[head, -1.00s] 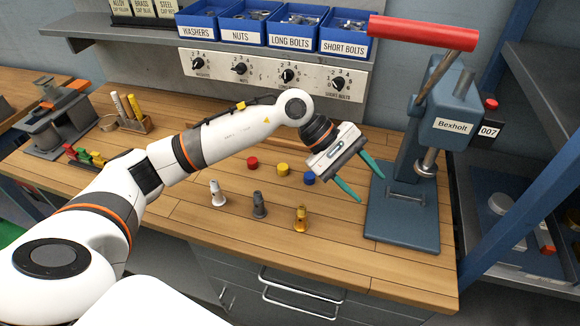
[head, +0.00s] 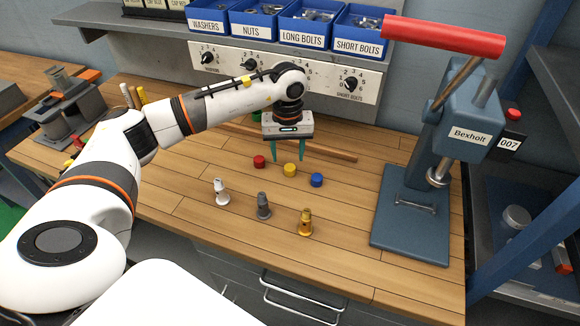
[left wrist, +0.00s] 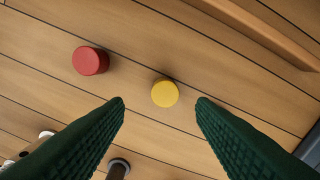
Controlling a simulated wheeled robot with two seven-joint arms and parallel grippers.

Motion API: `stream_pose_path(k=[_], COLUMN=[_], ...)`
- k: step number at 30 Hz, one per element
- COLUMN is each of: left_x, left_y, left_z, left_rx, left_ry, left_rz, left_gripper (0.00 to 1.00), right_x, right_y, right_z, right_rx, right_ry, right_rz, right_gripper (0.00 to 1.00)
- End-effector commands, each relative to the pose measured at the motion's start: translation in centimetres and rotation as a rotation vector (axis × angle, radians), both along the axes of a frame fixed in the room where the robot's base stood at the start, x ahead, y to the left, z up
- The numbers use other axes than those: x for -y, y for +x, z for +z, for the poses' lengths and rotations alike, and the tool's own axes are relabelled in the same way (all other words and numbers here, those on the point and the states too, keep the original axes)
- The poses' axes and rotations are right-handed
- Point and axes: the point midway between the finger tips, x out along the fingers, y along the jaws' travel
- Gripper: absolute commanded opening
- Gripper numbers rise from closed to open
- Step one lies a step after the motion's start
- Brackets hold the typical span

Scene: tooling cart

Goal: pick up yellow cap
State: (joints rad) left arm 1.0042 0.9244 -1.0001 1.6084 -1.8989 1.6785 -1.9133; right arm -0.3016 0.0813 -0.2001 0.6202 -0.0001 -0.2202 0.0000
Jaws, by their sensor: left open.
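The yellow cap (head: 290,170) sits on the wooden workbench between the red cap (head: 260,161) and the blue cap (head: 316,180). My left gripper (head: 289,158) is open, pointing down, above and just behind the caps. In the left wrist view the yellow cap (left wrist: 165,93) lies beyond the fingertips, centred roughly between the two green fingers (left wrist: 160,102), with nothing held. The red cap (left wrist: 90,61) shows to its left there. The blue cap is not visible in that view. My right gripper is not in view.
A white fitting (head: 221,192), a grey fitting (head: 263,207) and a brass fitting (head: 305,223) stand in front of the caps. A blue press (head: 410,225) with a red handle stands at right. A wooden strip (head: 335,153) lies behind the caps. Labelled blue bins (head: 303,38) sit on the shelf.

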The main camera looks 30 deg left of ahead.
Motion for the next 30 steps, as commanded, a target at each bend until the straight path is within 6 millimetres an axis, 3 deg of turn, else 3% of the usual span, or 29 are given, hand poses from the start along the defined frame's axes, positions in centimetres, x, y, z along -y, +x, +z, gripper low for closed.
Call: stream_pose_path(k=[6, 10, 18, 20, 27, 30], left_x=[0.3, 0.3, 0.3, 0.3, 0.3, 0.2], left_y=[0.5, 0.5, 0.5, 0.5, 0.5, 0.5], left_z=[-2.8, -4.5, -5.0, -5.0, -5.0, -4.9], left_rx=[-0.006, -0.003, 0.0, 0.0, 0.0, 0.0], left_ry=[-0.001, 0.0, 0.0, 0.0, 0.0, 0.0], left_rz=[0.001, -0.001, -0.001, -0.001, -0.001, -0.001], left_gripper=[0.51, 0.51, 0.51, 0.44, 0.05, 0.04], right_x=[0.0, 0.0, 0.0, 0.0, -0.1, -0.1], right_y=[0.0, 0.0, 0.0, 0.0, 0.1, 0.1], right_z=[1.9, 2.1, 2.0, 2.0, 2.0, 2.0], right_rx=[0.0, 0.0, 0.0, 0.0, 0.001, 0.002], right_ry=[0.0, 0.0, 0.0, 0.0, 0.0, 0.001], right_rz=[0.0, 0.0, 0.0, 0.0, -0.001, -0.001], right_gripper=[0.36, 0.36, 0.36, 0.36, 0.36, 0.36])
